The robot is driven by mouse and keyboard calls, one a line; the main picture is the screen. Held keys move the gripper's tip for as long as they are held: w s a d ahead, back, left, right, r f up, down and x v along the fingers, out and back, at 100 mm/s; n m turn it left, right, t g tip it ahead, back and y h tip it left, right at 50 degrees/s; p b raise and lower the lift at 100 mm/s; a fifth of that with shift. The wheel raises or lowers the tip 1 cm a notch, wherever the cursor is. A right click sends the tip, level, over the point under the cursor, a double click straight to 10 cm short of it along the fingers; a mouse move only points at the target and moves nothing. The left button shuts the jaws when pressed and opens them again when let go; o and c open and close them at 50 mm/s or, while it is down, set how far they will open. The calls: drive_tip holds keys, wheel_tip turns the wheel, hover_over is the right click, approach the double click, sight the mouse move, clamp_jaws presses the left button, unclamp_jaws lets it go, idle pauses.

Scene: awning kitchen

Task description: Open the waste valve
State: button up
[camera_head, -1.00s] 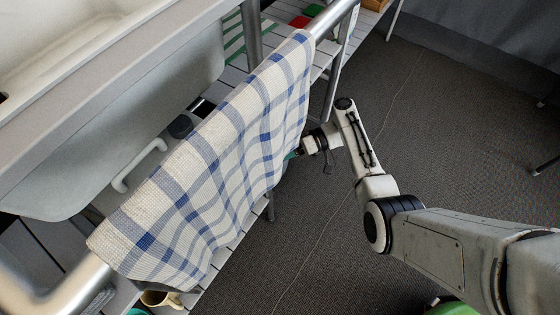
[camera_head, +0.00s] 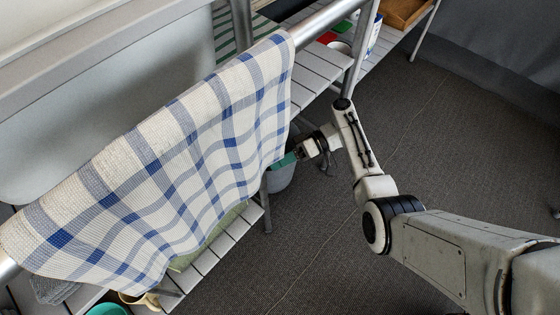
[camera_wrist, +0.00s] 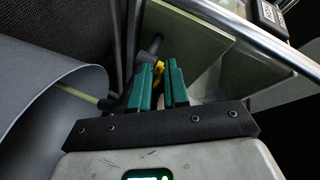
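In the head view my gripper (camera_head: 290,158) is beside the right edge of the hanging towel, its green fingers partly hidden. In the wrist view the two green fingers of my gripper (camera_wrist: 161,78) stand apart with a narrow gap. A small yellow part (camera_wrist: 158,72), perhaps the waste valve's handle, shows at the fingertips beside a dark pipe-like piece (camera_wrist: 156,45). I cannot tell whether the fingers touch it. No valve shows in the head view, where the towel covers the area under the sink.
A blue-checked towel (camera_head: 170,165) hangs over a metal rail (camera_head: 325,20). A grey bucket (camera_head: 281,178) stands below my gripper; it also shows in the wrist view (camera_wrist: 45,90). A slatted shelf (camera_head: 225,240) runs under the rail. The carpet (camera_head: 330,240) is clear.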

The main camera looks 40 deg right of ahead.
drive_tip(key=shift+o, duration=0.7)
drive_tip(key=v, duration=1.1)
drive_tip(key=shift+p, duration=0.35)
